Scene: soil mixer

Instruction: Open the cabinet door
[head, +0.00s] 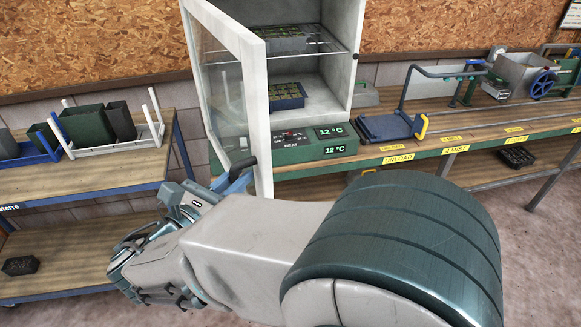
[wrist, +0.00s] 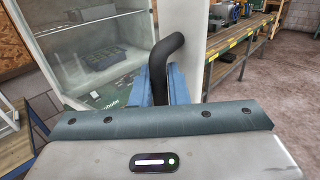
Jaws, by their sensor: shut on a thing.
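The white cabinet (head: 355,40) stands on the bench with its glass-paned door (head: 259,100) swung well open toward me, hinged on the left side. Seedling trays sit inside, a grey one (head: 284,40) on the wire shelf and a blue one (head: 287,96) below. The door's black handle (head: 243,167) is near the door's lower free edge; in the wrist view the handle (wrist: 162,62) rises between the blue fingers. My gripper (head: 236,182) is shut on the handle; its fingers also show in the wrist view (wrist: 162,88). My arm hides part of the bench front.
A green control panel (head: 300,147) reading 12 °C sits below the cabinet. The left table (head: 110,178) holds dark pots in racks. The right bench (head: 450,145) carries a blue platform (head: 388,128) and a hopper (head: 522,72). Floor is clear at lower right.

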